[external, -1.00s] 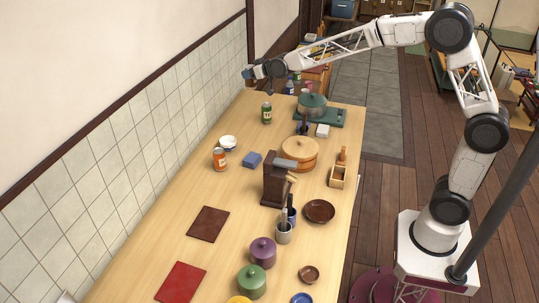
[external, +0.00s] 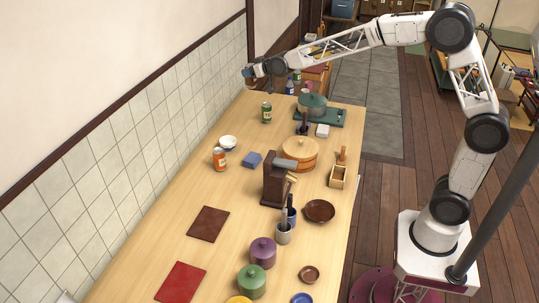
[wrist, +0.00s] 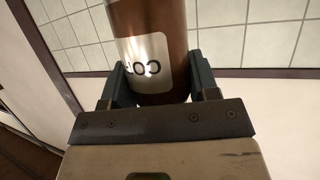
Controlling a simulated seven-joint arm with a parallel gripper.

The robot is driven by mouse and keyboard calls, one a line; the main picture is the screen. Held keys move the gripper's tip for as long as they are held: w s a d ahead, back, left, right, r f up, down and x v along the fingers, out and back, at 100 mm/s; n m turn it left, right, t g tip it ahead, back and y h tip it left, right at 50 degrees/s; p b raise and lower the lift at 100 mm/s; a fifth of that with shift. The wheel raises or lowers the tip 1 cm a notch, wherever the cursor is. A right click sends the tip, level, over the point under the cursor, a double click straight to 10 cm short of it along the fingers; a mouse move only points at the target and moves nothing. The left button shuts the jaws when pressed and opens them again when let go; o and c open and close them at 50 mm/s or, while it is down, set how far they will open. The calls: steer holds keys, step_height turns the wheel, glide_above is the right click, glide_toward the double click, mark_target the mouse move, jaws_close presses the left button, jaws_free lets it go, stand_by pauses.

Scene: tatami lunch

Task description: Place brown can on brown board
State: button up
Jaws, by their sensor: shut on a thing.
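My gripper (wrist: 160,88) is shut on the brown can (wrist: 150,45), which has a pale label with dark letters in the wrist view. In the external view my gripper (external: 254,72) is raised above the far end of the table, near the wall. The can is small and hard to make out there. The brown board (external: 208,224) lies flat and bare on the left side of the table, toward the near end, well away from my gripper.
A red board (external: 180,282) lies nearer than the brown one. A tall brown wooden thing (external: 273,180) stands mid-table. The tiled wall borders the left.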

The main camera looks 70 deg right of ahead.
steer(key=shift+a, duration=0.1)
steer(key=a+f+n+y, duration=0.2)
steer(key=a+f, duration=0.3)
steer(key=a, duration=1.3)
steer(key=s+a+f+n+y, duration=0.1)
steer(key=a+f+n+y, duration=0.2)
steer(key=a, duration=1.6)
steer(key=s+a+f+n+y, duration=0.1)
steer(key=a+f+y, duration=0.3)
steer(key=a+f, duration=0.5)
steer(key=a+n, duration=0.1)
steer(key=a, duration=0.8)
steer(key=shift+a+n, duration=0.4)
step_height(320, 180, down, 6)
steer(key=shift+f, duration=0.1)
steer(key=shift+f, duration=1.9)
